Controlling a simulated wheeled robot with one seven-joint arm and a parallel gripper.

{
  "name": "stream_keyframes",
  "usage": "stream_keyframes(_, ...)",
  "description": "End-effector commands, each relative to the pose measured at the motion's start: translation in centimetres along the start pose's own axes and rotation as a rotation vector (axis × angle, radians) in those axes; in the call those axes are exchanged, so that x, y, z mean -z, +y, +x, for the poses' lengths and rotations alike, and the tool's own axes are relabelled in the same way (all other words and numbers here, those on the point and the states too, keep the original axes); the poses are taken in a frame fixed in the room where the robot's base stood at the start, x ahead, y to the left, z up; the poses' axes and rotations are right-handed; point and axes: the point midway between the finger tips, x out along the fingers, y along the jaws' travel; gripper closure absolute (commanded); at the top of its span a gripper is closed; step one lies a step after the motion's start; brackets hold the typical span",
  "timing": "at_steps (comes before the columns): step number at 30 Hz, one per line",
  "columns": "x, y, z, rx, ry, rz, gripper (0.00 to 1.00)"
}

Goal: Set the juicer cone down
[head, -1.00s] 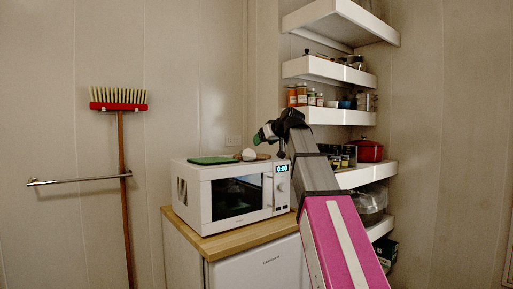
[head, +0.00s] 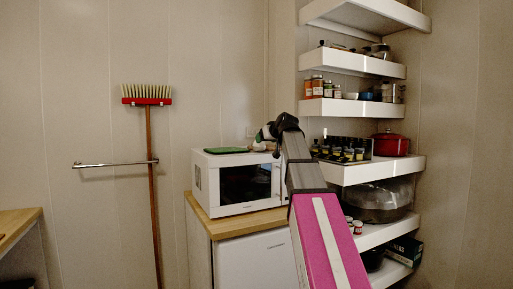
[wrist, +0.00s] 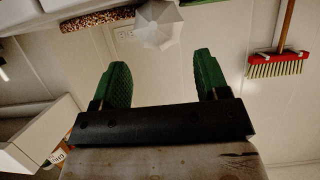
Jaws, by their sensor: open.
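The juicer cone (wrist: 158,25), a white ridged piece, shows at the top of the wrist view, beyond my fingertips and not between them. My gripper (wrist: 162,70) is open and empty, with its two green fingers apart. In the head view my gripper (head: 263,134) is just above the back right of the microwave top. A small pale shape there, likely the cone (head: 260,147), shows just under it, partly hidden. The white microwave (head: 235,184) has a flat green board (head: 226,150) on top.
The microwave stands on a wood-topped cabinet (head: 236,224). A brown speckled item (wrist: 98,17) is beside the cone. Loaded white shelves (head: 352,66) with jars, bottles and a red pot (head: 390,145) are at right. A broom (head: 150,150) hangs by a wall rail (head: 108,165).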

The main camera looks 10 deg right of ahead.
Motion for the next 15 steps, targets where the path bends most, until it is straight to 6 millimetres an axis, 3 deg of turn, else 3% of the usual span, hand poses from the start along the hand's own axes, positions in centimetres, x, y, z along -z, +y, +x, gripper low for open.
stream_keyframes(1,0.1,0.1,1.0,0.001,-0.001,0.0,0.32)
stream_keyframes(10,0.0,0.0,3.1,0.001,0.0,0.0,0.32)
stream_keyframes(15,-0.1,-0.2,5.5,0.002,-0.001,0.0,0.32)
